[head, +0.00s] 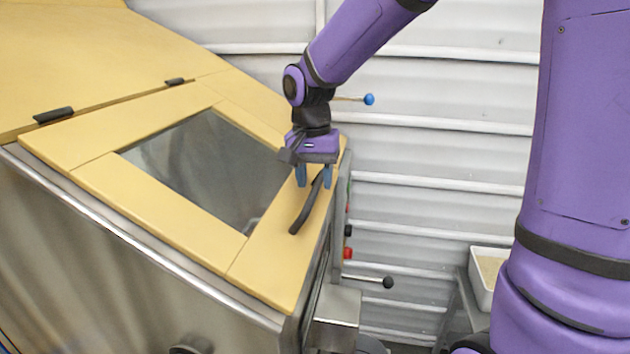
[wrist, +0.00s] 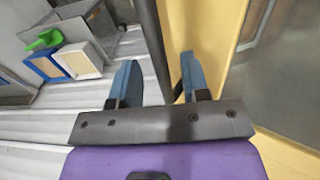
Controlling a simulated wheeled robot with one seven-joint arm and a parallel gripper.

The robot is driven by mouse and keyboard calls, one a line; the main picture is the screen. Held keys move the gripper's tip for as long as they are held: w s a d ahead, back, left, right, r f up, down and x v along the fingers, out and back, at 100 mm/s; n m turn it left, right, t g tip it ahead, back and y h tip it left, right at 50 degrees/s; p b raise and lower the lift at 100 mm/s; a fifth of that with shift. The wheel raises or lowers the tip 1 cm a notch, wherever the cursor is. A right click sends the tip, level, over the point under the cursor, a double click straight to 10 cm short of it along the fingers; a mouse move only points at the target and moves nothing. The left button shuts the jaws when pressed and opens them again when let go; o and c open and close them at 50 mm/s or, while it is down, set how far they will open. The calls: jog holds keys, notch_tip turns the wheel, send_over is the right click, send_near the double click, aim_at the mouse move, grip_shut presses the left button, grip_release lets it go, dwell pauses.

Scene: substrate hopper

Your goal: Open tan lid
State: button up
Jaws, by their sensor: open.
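The tan lid (head: 160,208) is a flat frame around a clear window and lies down on the metal hopper. It also shows in the wrist view (wrist: 222,35). A dark bar handle (head: 302,216) sits on its right-hand border. My gripper (head: 314,180) is over the handle's upper end, pointing down, with its blue fingers apart. In the wrist view the handle (wrist: 151,40) runs between the two open fingers, closer to the right one. I cannot tell whether either finger touches it.
Two dark hinges (head: 53,115) join the lid to the fixed tan top (head: 90,45). Levers with a blue knob (head: 369,99) and a black knob (head: 387,282) stick out right of the hopper. In the wrist view, bins (wrist: 80,60) and a green scoop (wrist: 45,40) stand away left.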

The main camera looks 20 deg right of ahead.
jog(key=shift+f, duration=0.45)
grip_shut()
jog(key=shift+r, duration=0.1)
